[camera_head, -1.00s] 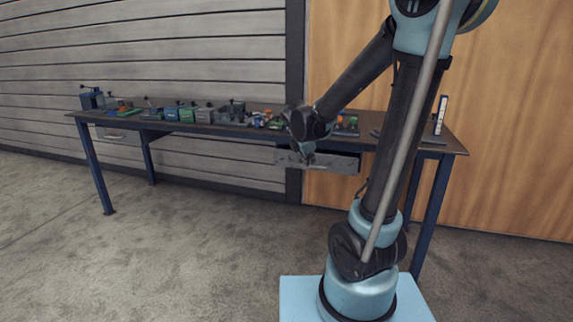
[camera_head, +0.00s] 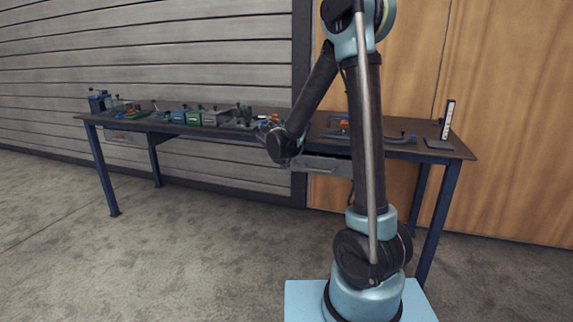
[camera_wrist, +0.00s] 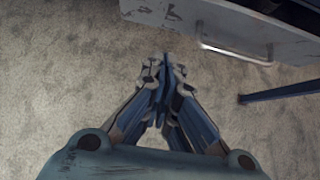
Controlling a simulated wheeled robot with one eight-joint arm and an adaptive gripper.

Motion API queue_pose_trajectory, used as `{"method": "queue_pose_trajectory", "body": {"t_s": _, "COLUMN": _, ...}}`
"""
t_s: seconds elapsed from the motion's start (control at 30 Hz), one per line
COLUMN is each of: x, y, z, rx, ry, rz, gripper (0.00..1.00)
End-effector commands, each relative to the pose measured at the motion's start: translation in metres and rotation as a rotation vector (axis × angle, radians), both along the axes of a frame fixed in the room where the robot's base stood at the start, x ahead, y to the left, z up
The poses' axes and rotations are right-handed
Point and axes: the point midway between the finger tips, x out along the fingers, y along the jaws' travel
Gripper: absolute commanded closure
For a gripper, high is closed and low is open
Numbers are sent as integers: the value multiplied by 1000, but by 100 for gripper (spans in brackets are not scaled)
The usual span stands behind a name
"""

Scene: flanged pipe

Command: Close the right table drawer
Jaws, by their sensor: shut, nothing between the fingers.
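The right table drawer (camera_head: 325,164) is a grey metal box under the right half of the table (camera_head: 462,152), partly hidden by my arm in the head view. In the wrist view its scuffed front panel (camera_wrist: 215,22) crosses the top right, with a thin bar handle (camera_wrist: 236,54) along it. A dark space shows behind the panel, but how far the drawer stands out is hard to tell. My gripper (camera_wrist: 167,66) is shut and empty, pointing just left of and in front of the panel, with no contact visible. In the head view my wrist hides the fingers.
The tabletop carries several small green and grey boxes (camera_head: 193,117), a blue vise-like item (camera_head: 98,101) and an upright white piece (camera_head: 447,118) at the right. A left drawer (camera_head: 126,138) sits under the far end. A table leg shows in the wrist view (camera_wrist: 280,92). The floor in front is clear.

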Motion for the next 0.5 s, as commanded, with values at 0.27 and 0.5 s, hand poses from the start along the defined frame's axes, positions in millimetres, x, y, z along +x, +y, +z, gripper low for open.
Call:
{"method": "queue_pose_trajectory", "body": {"t_s": 0.27, "x": 24, "y": -8, "z": -25, "rx": 2, "ry": 0, "rz": -2, "gripper": 100}}
{"method": "queue_pose_trajectory", "body": {"t_s": 0.5, "x": 44, "y": -15, "z": -46, "rx": 1, "ry": 0, "rz": -3, "gripper": 100}}
